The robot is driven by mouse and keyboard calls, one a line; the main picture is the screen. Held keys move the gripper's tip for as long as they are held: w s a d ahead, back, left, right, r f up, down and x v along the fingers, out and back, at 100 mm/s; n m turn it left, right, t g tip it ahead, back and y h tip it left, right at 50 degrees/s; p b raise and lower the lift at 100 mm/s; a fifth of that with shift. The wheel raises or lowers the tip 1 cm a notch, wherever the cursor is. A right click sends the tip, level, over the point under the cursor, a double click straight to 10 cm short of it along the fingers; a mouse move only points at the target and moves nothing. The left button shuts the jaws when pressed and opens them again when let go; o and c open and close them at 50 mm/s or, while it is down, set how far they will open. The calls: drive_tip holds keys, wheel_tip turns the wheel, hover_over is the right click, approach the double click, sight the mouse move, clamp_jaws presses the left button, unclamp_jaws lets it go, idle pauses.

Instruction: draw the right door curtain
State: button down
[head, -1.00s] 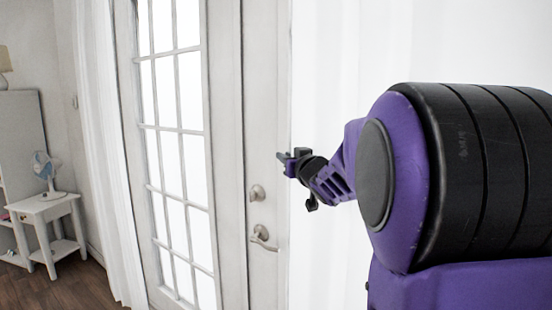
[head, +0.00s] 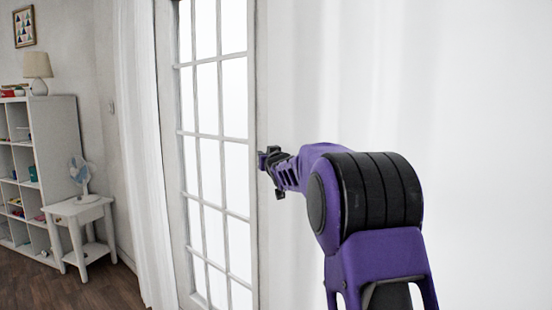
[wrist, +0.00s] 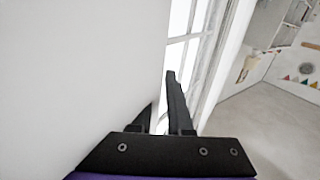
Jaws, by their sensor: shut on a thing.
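The right door curtain (head: 420,75) is a white sheet that fills the right half of the head view. Its left edge hangs just right of the glazed panes. My gripper (head: 266,158) is at this left edge, at about mid-height of the door. In the wrist view the curtain (wrist: 75,70) covers the left side, and my gripper (wrist: 160,105) is shut on its edge. One dark finger shows in front of the panes; the other is mostly hidden by the curtain. The white glazed door (head: 215,150) stands left of the gripper, and its handles are hidden.
The left curtain (head: 140,150) hangs gathered left of the door. A small white table (head: 78,209) with a fan (head: 80,175) and a white shelf unit (head: 60,140) with a lamp (head: 38,70) stand at the far left. The wooden floor (head: 90,290) there is clear.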

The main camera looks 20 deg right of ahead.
drive_tip(key=w+a, duration=0.2)
drive_tip(key=w, duration=0.1)
drive_tip(key=shift+w+a+r, duration=0.1)
drive_tip(key=shift+a+r, duration=0.05)
drive_tip(key=shift+r, duration=0.05)
drive_tip(key=shift+r, duration=0.1)
drive_tip(key=c, duration=0.9)
unclamp_jaws()
drive_tip(key=shift+w+a+f, duration=0.1)
drive_tip(key=shift+w+f, duration=0.1)
drive_tip(key=shift+w, duration=0.05)
drive_tip(key=shift+o, duration=0.3)
drive_tip(key=shift+s, duration=0.15)
drive_tip(key=s+b, duration=0.1)
drive_tip(key=s, duration=1.6)
